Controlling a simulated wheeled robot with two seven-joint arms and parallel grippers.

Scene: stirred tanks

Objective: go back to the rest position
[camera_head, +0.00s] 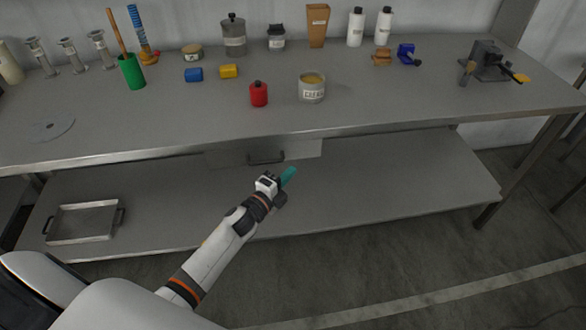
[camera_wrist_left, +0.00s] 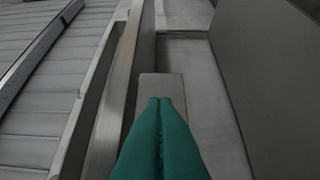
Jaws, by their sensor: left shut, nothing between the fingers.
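My left gripper (camera_head: 289,174) has teal fingers and reaches in from the lower left in the head view. It is in front of the steel table, just below and right of the drawer handle (camera_head: 266,157). In the left wrist view its two teal fingers (camera_wrist_left: 160,102) lie together, shut with nothing between them. Grey flat surfaces and edges lie beyond them. My right gripper is not in view.
The steel table (camera_head: 400,110) carries a red bottle (camera_head: 259,94), a labelled tub (camera_head: 312,87), a green cup (camera_head: 131,71) and other items. A tray (camera_head: 85,221) lies on the lower shelf (camera_head: 380,185). Bare floor (camera_head: 440,270) shows in front.

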